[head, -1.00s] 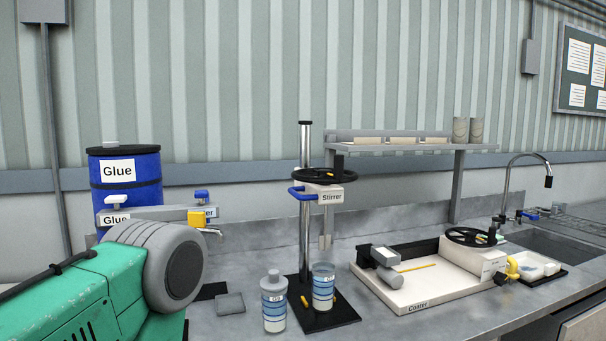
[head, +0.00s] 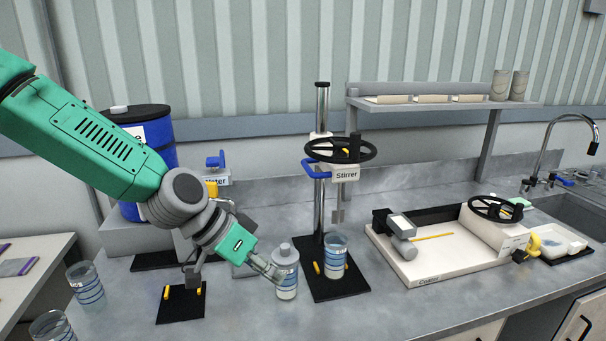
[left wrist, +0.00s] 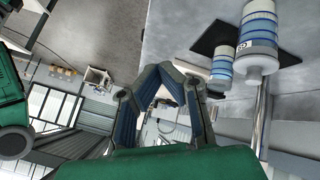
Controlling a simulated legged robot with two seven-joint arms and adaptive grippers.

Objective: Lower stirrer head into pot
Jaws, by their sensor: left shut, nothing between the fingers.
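The stirrer head (head: 345,173), labelled "Stirrer", sits on a vertical steel post (head: 321,215) with a black handwheel (head: 340,150) and a blue lever (head: 316,168). Its grey paddle hangs above the pot (head: 335,258), a clear beaker with blue bands standing on the black base mat (head: 347,286). The paddle is above the pot's rim, outside it. My left gripper (head: 276,273) is beside a grey-capped bottle (head: 286,264), left of the pot. In the left wrist view its fingers (left wrist: 165,75) are closed together with nothing between them. My right gripper is out of view.
A blue glue drum (head: 160,150) stands behind my left arm. A black mat with yellow pegs (head: 182,303) and banded beakers (head: 86,286) are at the left. A coater tray (head: 420,270) and sink (head: 580,205) are at the right. A shelf (head: 445,103) hangs behind.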

